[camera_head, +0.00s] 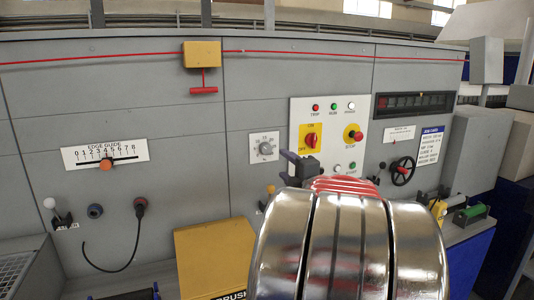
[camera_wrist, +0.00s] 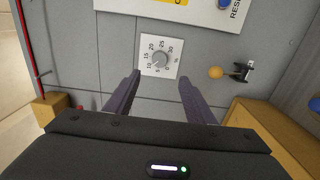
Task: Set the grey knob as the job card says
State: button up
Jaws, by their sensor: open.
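The grey knob (camera_head: 265,148) sits on a white square scale plate on the grey panel, left of the white control plate. In the wrist view the knob (camera_wrist: 160,59) is round, with printed numbers up to about 30 around it; its exact setting is too small to tell. My gripper (camera_wrist: 160,79) is open and empty, its two fingers below the knob in that view and either side of its line, apart from it. In the head view my gripper (camera_head: 299,165) is just right of the knob, partly hidden by my arm. The job card (camera_head: 431,148) is at the right; its text is unreadable.
The white control plate (camera_head: 303,112) has lamps, a red switch on yellow and a red stop button. A yellow box (camera_head: 209,257) juts out below the knob. An orange-knobbed lever (camera_wrist: 216,72) stands right of the knob. An edge guide scale (camera_head: 104,154) is left.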

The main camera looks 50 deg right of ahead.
aim_at(267, 150)
jog(key=x, duration=1.4)
jog(key=shift+a, duration=0.1)
jog(key=shift+c, duration=0.3)
jog(key=c, duration=1)
